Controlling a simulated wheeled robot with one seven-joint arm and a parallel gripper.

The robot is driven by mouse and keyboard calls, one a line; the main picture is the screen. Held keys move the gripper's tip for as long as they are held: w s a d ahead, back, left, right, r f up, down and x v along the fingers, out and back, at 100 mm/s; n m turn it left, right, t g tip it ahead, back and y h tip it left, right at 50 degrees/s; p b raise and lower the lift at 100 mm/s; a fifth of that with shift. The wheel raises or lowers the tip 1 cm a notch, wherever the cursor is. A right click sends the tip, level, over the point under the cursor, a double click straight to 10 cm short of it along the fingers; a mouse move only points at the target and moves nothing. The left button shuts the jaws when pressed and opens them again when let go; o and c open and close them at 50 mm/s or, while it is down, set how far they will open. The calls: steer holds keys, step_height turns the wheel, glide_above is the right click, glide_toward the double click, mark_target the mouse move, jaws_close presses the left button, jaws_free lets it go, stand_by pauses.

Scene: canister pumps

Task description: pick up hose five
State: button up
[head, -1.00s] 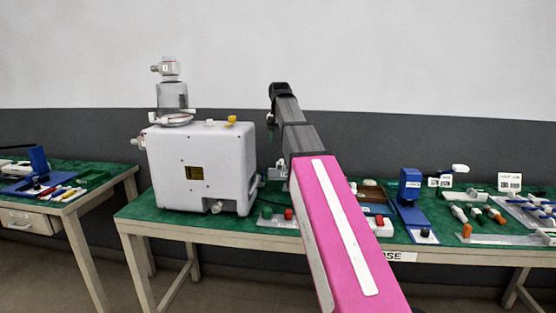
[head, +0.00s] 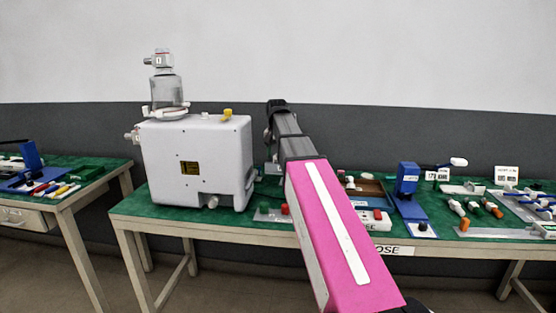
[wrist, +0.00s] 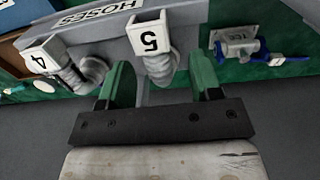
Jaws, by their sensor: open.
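Hose five is a grey corrugated hose with a white square end piece (wrist: 150,36) marked 5, in the upper middle of the wrist view. My gripper (wrist: 160,76) has two green fingers standing apart, and it is open. The hose's ribbed part lies in line with the gap between the fingers, with space on both sides in the picture. I cannot tell how far ahead of the fingertips it is. In the head view my own arm covers the hose area, and hose five cannot be made out there.
A similar hose marked 4 (wrist: 62,65) lies close left of the left finger. A grey panel carries a HOSES label (wrist: 100,10). A blue-handled part (wrist: 250,45) lies to the right. In the head view a white canister pump (head: 197,160) stands left of my arm on the green table (head: 160,212).

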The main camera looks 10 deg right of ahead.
step_height(320, 180, down, 2)
steer(key=shift+f, duration=0.1)
steer(key=c, duration=1)
steer(key=shift+c, duration=0.2)
